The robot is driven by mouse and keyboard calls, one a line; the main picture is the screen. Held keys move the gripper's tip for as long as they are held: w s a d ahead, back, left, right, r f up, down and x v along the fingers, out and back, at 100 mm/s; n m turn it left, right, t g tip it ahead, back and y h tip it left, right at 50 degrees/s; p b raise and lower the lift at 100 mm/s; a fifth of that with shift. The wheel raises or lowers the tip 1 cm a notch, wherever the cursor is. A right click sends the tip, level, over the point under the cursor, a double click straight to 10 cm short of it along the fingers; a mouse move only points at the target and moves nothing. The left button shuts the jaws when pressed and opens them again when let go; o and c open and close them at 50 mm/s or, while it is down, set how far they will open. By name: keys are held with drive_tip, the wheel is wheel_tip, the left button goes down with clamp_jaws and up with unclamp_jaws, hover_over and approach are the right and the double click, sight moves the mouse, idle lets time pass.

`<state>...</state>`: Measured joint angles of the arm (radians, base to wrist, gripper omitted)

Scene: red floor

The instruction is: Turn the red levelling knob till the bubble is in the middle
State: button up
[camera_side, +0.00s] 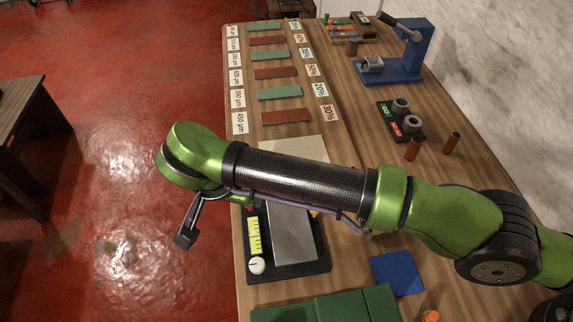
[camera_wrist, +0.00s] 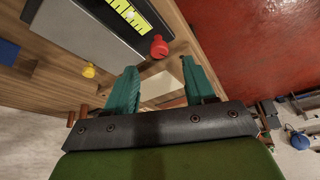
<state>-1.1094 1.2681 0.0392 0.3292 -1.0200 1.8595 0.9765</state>
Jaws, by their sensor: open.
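The red levelling knob (camera_wrist: 158,46) shows in the wrist view at the corner of a black base, beside the yellow vial (camera_wrist: 131,13). My gripper (camera_wrist: 159,64) is open with its two teal fingers apart and nothing between them. The knob appears just beyond the gap between the fingertips; I cannot tell the distance. The vial (camera_side: 253,235) lies there beside a grey plate (camera_side: 292,238), with a white knob (camera_side: 257,265) at the near corner. The bubble's position is too small to tell.
A yellow knob (camera_wrist: 89,71) stands at another corner. A blue pad (camera_side: 396,272) and a green case (camera_side: 335,304) lie nearer the camera. Sandpaper strips (camera_side: 279,93), two brown cylinders (camera_side: 413,148) and a blue fixture (camera_side: 415,60) stand farther back. The table's left edge is close to the device.

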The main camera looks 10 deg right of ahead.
drive_tip(key=shift+v, duration=1.1)
drive_tip(key=shift+s, duration=0.1)
